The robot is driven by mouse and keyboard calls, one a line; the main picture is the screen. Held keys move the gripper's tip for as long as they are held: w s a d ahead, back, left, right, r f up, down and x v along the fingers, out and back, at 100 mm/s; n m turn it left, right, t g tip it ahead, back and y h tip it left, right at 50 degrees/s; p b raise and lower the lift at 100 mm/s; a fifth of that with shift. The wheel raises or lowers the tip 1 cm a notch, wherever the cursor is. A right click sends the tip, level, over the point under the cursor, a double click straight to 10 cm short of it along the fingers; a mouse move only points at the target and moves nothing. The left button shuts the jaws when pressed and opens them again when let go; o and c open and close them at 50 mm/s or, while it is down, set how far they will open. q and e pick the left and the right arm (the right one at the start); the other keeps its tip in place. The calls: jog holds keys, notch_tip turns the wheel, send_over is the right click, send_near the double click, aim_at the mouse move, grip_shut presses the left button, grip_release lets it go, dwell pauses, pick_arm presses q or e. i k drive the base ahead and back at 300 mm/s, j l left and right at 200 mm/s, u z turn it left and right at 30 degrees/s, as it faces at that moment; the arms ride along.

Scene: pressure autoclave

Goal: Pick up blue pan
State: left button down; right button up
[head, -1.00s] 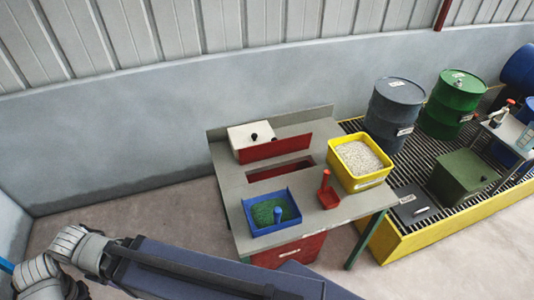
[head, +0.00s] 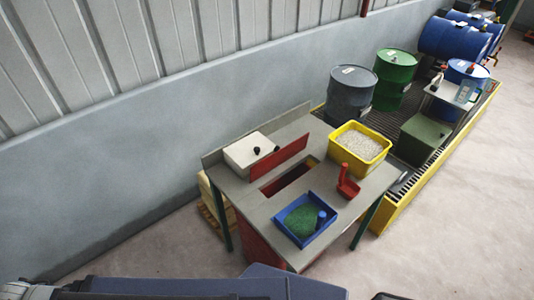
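The blue pan (head: 282,217) is a shallow square tray on the front part of the grey table, in the head view. Green granules (head: 299,221) lie in it, and a blue upright handle or peg (head: 321,217) stands at its right side. Neither of my grippers shows in the head view. Only parts of my own body show along the bottom edge.
A red scoop (head: 347,186) and a yellow bin (head: 371,162) of pale granules stand right of the pan. A white box (head: 246,151), a red panel (head: 279,157) and a slot lie behind it. A grated yellow platform (head: 404,203) with drums is at the right. Floor at the right front is clear.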

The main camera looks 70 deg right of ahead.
aim_at(306, 218)
jog(key=i+z, duration=0.45)
jog(key=i+j+z, duration=0.1)
jog(key=i+z, duration=0.15)
jog(key=z, duration=0.15)
jog(key=i+j+z, duration=0.2)
jog(key=i+z, duration=0.25)
jog(key=i+j+z, duration=0.1)
jog(key=z, duration=0.4)
jog(key=i+j+z, duration=0.2)
jog(key=z, duration=0.3)
jog(key=i+j+z, duration=0.15)
jog(key=z, duration=0.35)
jog(key=i+j+z, duration=0.1)
jog(key=j+z, duration=0.25)
jog(key=z, duration=0.15)
jog(key=i+j+z, duration=0.15)
jog(key=j+z, duration=0.7)
jog(key=i+j+z, duration=0.1)
jog(key=j+z, duration=0.3)
